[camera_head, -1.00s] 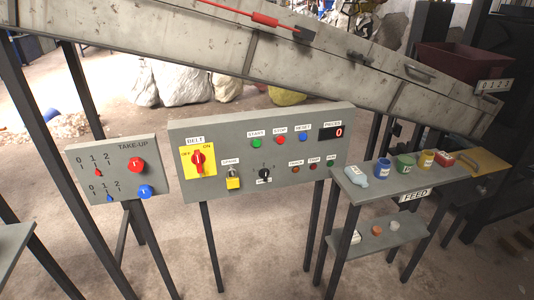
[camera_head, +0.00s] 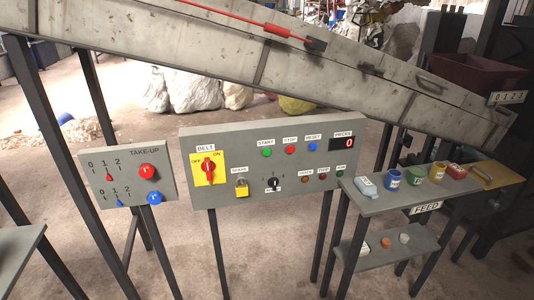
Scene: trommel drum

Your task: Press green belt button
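The green button (camera_head: 267,152) sits under the START label on the grey belt control panel (camera_head: 230,197), in the upper row. To its right are the red STOP button (camera_head: 289,150) and the blue RESET button (camera_head: 312,148). The panel's left part carries the BELT label and a red rotary switch (camera_head: 208,167) on a yellow plate marked OFF and ON. The pieces display (camera_head: 348,143) reads 0. Neither of my grippers shows in the head view, and nothing covers the green button.
A take-up panel (camera_head: 132,192) with red and blue knobs stands to the left. A feed shelf (camera_head: 388,199) with a bottle and several coloured containers stands to the right. The sloping grey drum housing (camera_head: 220,55) runs above the panel. Floor in front is clear.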

